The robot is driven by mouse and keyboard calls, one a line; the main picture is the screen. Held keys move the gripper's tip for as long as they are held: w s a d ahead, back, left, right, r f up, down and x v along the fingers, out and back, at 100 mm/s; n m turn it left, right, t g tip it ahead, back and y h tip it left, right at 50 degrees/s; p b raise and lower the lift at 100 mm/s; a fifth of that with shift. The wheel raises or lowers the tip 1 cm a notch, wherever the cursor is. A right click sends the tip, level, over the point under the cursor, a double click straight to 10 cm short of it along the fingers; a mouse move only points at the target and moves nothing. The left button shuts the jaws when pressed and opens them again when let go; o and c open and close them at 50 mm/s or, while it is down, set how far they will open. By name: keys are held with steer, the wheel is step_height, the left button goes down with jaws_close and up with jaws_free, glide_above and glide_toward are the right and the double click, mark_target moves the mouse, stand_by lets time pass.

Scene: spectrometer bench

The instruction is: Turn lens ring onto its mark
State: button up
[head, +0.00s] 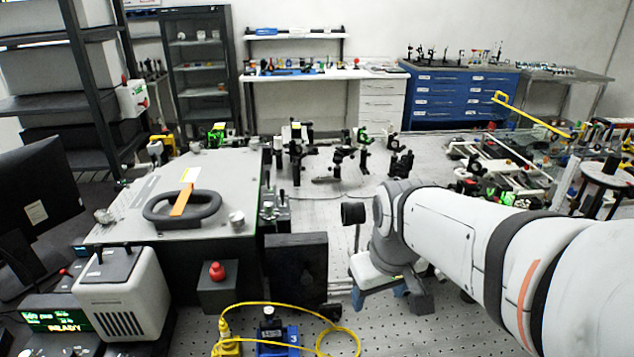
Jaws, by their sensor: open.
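A short black cylinder (353,212) on a thin post stands just left of my arm's wrist. It may carry the lens ring, but no ring edge or mark can be made out at this size. My gripper (408,296) is at the low end of my arm, over the perforated bench. It is open, with its fingers small and partly hidden by my wrist. I see nothing held in it. It appears apart from the black cylinder, though the depth between them is hard to judge.
A grey spectrometer housing (175,215) with a black handle fills the left. A red button box (217,285), a black plate (297,272) and a yellow cable (322,347) are in front. Several optic mounts (341,158) stand behind. Crowded optics (500,170) lie at right.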

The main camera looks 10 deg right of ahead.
steer(key=shift+o, duration=1.3)
steer(key=w+r+n+p, duration=0.2)
steer(key=w+r+n, duration=0.1)
steer(key=w, duration=0.5)
steer(key=w+r+n+g+p, duration=0.1)
steer(key=w+r+n+p, duration=0.2)
steer(key=w+n, duration=0.2)
steer(key=w, duration=0.2)
steer(key=shift+w+a, duration=0.15)
steer(key=shift+w, duration=0.25)
steer(key=n+g+p, duration=0.1)
steer(key=n+p, duration=0.3)
steer(key=n, duration=0.3)
glide_above(345, 204)
steer(key=shift+s+f, duration=0.25)
steer(key=shift+f, duration=0.35)
steer(key=shift+w+f+n, duration=0.2)
steer(key=shift+n, duration=0.1)
steer(key=shift+f, duration=0.35)
step_height(345, 204, down, 7)
steer(key=shift+f+p, duration=0.1)
steer(key=shift+p, duration=0.5)
steer(key=shift+c, duration=0.2)
steer(key=c, duration=0.9)
steer(key=shift+c, duration=0.2)
